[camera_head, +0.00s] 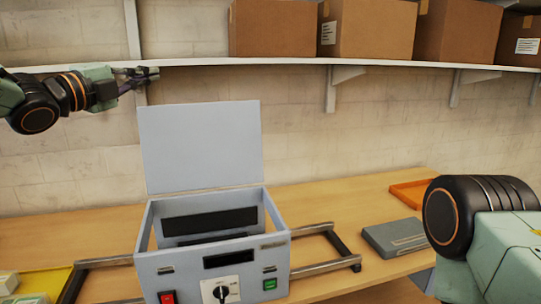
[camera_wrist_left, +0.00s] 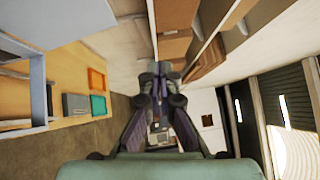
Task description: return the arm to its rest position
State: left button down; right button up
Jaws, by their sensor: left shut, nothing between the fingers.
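My left gripper (camera_head: 148,76) is at the upper left of the head view, above and left of the laminator's raised lid (camera_head: 200,147). It is shut and empty, held in the air with its fingers pointing right. In the left wrist view its closed fingers (camera_wrist_left: 158,82) show in the middle, with nothing between them. The laminator (camera_head: 215,262) is a light grey box on the wooden table, with its lid upright, a dial and a red and a green switch on the front. My right arm shows at the lower right of the head view; its gripper is out of view.
A shelf (camera_head: 290,61) with several cardboard boxes (camera_head: 272,28) runs along the wall, close to my left gripper's height. On the table (camera_head: 340,210) lie a grey case (camera_head: 393,238) and an orange tray (camera_head: 408,194). Metal rails (camera_head: 330,266) stick out beside the laminator.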

pick_arm(q)
jog(key=s+d+f+n+g+y+b, duration=0.1)
jog(key=s+f+n+g+y+b, duration=0.2)
jog(key=f+n, duration=0.85)
jog(key=s+d+f+n+g+y+b, duration=0.1)
jog(key=s+f+n+y+b, duration=0.25)
jog(key=f, duration=1.65)
jog(key=s+d+f+n+g+b, duration=0.1)
jog(key=s+f+n+g+b, duration=0.35)
jog(key=f, duration=1.15)
jog(key=s+f+n+g+y+b, duration=0.1)
jog(key=s+f+n+g+b, duration=0.2)
jog(key=s+f, duration=1.6)
jog(key=s+f+n+g+y+b, duration=0.2)
jog(key=s+f+g+b, duration=0.3)
jog(key=s+f+b, duration=0.6)
jog(key=s+f+n, duration=0.1)
jog(key=s+f, duration=0.7)
jog(key=shift+f, duration=0.4)
pick_arm(e)
notch_tip(320, 180, down, 25)
jog(key=shift+s+f, duration=0.2)
jog(key=shift+s, duration=0.15)
pick_arm(q)
jog(key=shift+s+d, duration=0.1)
jog(key=shift+s, duration=0.1)
pick_arm(e)
jog(key=shift+s+d, duration=0.15)
